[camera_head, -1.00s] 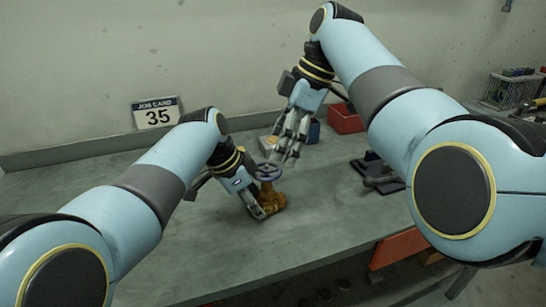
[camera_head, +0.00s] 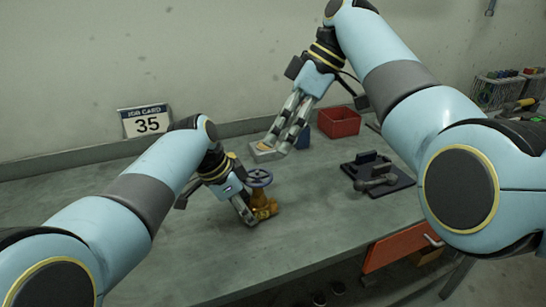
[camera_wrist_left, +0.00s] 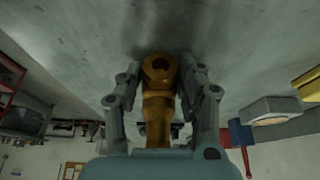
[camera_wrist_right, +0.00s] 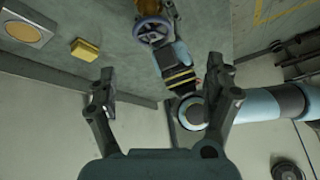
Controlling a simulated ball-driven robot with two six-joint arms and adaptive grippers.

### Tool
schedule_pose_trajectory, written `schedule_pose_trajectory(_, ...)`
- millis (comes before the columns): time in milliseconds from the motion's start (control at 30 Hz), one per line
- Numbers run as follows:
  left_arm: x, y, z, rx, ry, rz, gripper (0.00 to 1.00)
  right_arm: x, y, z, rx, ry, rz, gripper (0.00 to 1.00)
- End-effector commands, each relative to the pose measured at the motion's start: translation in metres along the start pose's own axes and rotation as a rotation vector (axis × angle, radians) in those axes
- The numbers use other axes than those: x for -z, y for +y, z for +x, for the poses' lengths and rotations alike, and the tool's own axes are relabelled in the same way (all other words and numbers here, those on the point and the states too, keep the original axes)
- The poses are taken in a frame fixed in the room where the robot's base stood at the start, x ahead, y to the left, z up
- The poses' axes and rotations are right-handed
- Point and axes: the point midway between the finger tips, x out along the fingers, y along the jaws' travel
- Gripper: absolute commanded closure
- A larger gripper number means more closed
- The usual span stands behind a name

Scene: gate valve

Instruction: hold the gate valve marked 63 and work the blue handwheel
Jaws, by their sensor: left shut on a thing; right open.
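The brass gate valve (camera_head: 264,207) stands upright on the bench with the blue handwheel (camera_head: 260,176) on top. I cannot read any number on it. My left gripper (camera_head: 248,213) is shut on the valve body, which shows between the fingers in the left wrist view (camera_wrist_left: 157,105). My right gripper (camera_head: 277,146) is open and empty, above and behind the handwheel and apart from it. In the right wrist view the handwheel (camera_wrist_right: 152,30) is at the top, beyond the open fingers (camera_wrist_right: 162,75).
A red bin (camera_head: 339,121), a blue container (camera_head: 304,139) and a grey box with a yellow top (camera_head: 263,155) are behind the valve. A dark fixture (camera_head: 377,176) lies to the right. The front bench is clear.

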Motion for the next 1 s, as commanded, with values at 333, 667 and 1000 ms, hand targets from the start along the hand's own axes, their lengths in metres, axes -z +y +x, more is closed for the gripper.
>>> schedule_pose_trajectory(333, 0.0, 0.0, 0.0, 0.0, 0.0, 0.0, 1.0, -0.033, -0.021, 0.059, 0.349, 0.338, 1.025, 0.15)
schedule_pose_trajectory(667, 0.0, 0.0, 0.0, 0.0, 0.0, 0.0, 1.0, -0.082, -0.025, 0.068, 0.978, 0.456, 2.066, 0.15)
schedule_pose_trajectory(1000, 0.0, 0.0, 0.0, 0.0, 0.0, 0.0, 1.0, -0.13, -0.015, 0.058, 1.545, 0.378, 2.608, 0.15)
